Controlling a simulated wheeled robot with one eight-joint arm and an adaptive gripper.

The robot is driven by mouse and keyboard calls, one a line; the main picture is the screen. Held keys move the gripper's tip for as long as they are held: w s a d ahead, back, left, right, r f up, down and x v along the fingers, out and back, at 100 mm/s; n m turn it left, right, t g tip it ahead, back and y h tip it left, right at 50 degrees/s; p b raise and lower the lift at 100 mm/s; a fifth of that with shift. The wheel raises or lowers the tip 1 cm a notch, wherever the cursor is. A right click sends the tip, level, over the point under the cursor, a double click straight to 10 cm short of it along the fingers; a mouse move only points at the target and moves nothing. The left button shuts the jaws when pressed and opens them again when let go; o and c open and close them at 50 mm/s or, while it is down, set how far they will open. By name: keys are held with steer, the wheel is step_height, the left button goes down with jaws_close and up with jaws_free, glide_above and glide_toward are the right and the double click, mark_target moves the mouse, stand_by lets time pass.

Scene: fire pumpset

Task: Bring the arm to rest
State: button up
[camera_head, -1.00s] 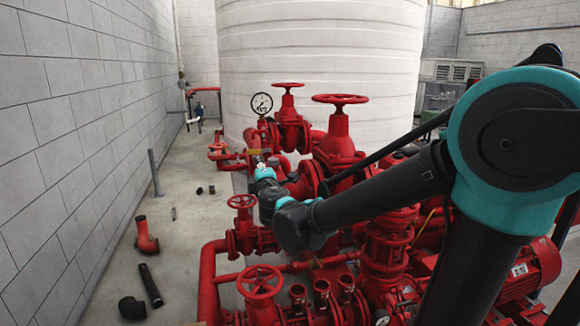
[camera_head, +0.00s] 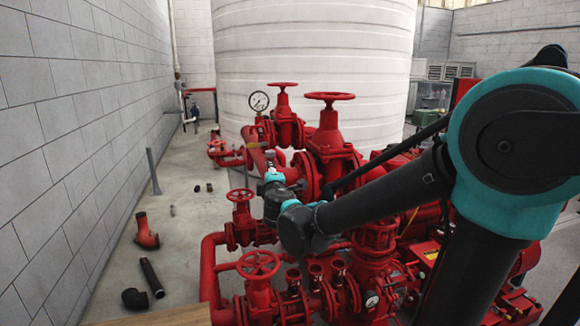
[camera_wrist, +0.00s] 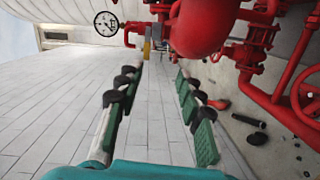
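My arm reaches from the right side of the head view across the red pumpset (camera_head: 330,150). My gripper (camera_head: 269,158) is at the arm's far end, near the red pipework below the pressure gauge; its fingers are small and partly hidden there. In the wrist view my gripper (camera_wrist: 160,68) shows two fingers with green pads, spread apart. Nothing is held between them. The grey block wall (camera_wrist: 155,120) shows in the gap behind the fingers.
Red handwheels (camera_head: 330,96) and a round gauge (camera_head: 259,101) stand close around the arm. A white tank (camera_head: 310,60) is behind. Loose pipe pieces, including a red elbow (camera_head: 146,232) and a black pipe (camera_head: 152,278), lie on the floor at left.

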steer(key=s+d+f+m+g+h, duration=0.3)
steer(key=d+f+m, duration=0.25)
steer(key=d, duration=0.55)
steer(key=s+d+f+m+g+h, duration=0.25)
steer(key=d+f+m, duration=0.35)
steer(key=d, duration=0.5)
steer(key=s+d+f+m+g+y, duration=0.2)
steer(key=s+f+m+g, duration=0.5)
steer(key=s+f, duration=1)
steer(key=s+d, duration=0.1)
steer(key=s, duration=0.2)
steer(key=shift+s+y, duration=0.25)
steer(key=shift+y, duration=0.1)
steer(key=shift+d+g, duration=0.2)
steer(key=shift+g, duration=0.05)
